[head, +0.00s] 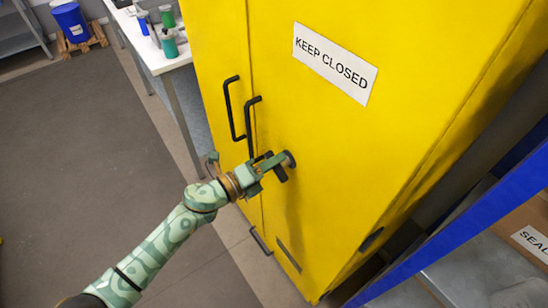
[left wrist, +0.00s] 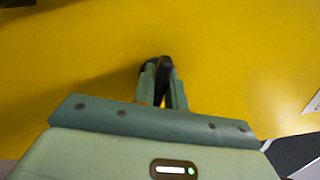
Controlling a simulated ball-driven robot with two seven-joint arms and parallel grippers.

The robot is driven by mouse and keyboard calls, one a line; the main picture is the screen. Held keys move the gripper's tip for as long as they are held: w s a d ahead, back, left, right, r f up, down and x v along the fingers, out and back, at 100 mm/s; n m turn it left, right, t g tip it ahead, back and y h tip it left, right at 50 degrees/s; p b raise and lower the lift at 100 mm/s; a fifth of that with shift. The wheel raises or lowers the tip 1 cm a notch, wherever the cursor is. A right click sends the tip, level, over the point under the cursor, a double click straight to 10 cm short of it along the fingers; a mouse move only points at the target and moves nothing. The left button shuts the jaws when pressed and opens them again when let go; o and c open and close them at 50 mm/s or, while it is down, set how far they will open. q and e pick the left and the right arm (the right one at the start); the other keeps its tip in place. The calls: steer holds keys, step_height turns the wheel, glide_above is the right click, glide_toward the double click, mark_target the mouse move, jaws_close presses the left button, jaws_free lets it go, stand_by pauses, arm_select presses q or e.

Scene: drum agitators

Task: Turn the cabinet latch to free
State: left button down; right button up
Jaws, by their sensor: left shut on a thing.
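The yellow cabinet (head: 330,140) stands upright with two black door handles (head: 238,112) and a "KEEP CLOSED" sign. The black latch (head: 289,159) sits on the right door, below and to the right of the handles. My left gripper (head: 278,165) is at the latch, its fingers shut on it. In the left wrist view the latch (left wrist: 165,70) shows as a dark piece between the green fingertips (left wrist: 163,85), against the yellow door. The fingers hide part of the latch, so its exact angle is hard to tell. My right gripper is not in view.
A white bench (head: 160,55) with bottles stands left of the cabinet. A blue drum (head: 71,22) on a pallet is at the back left. A blue-framed shelf (head: 470,220) with a box is close on the right. The grey floor (head: 80,150) at left is clear.

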arm_select(q)
steer(key=n, duration=0.1)
steer(key=n+p, duration=0.1)
steer(key=n, duration=0.2)
steer(key=shift+w+a+f+n+p, duration=0.1)
steer(key=shift+f+n+p, duration=0.15)
steer(key=shift+n+p, duration=0.15)
stand_by(0.4)
steer(key=c, duration=1.4)
jaws_free()
steer(key=shift+c, duration=0.2)
steer(key=v, duration=1.6)
steer(key=shift+a+n, duration=0.15)
steer(key=shift+n, duration=0.15)
